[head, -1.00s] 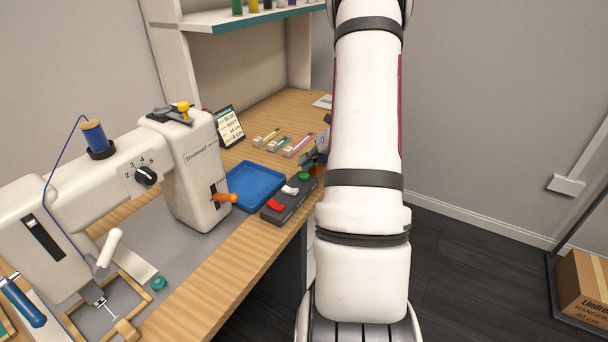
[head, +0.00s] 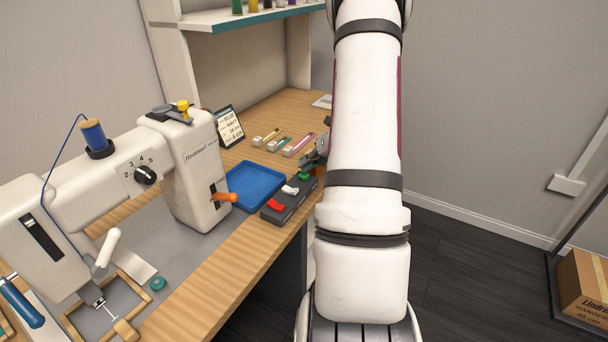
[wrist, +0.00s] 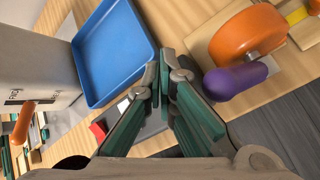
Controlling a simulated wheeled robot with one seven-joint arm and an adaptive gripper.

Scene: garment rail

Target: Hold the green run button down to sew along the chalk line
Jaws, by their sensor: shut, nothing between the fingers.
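The green run button (head: 304,176) sits at the far end of a dark control box (head: 287,208), past a red rocker (head: 276,205) and a white one (head: 290,190). My gripper (head: 319,155) is largely hidden behind my arm in the head view, close to the green button. In the wrist view my gripper (wrist: 165,72) is shut and empty, with its fingers over the box, whose red rocker (wrist: 98,130) shows. The green button is hidden there, so I cannot tell whether I touch it. The sewing machine (head: 190,170) stands left.
A blue tray (head: 255,187) lies behind the control box. An orange lever (head: 225,197) sticks out from the machine. An orange disc (wrist: 247,35) and a purple knob (wrist: 234,80) are right of my fingers. A wooden frame (head: 82,320) lies under the needle.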

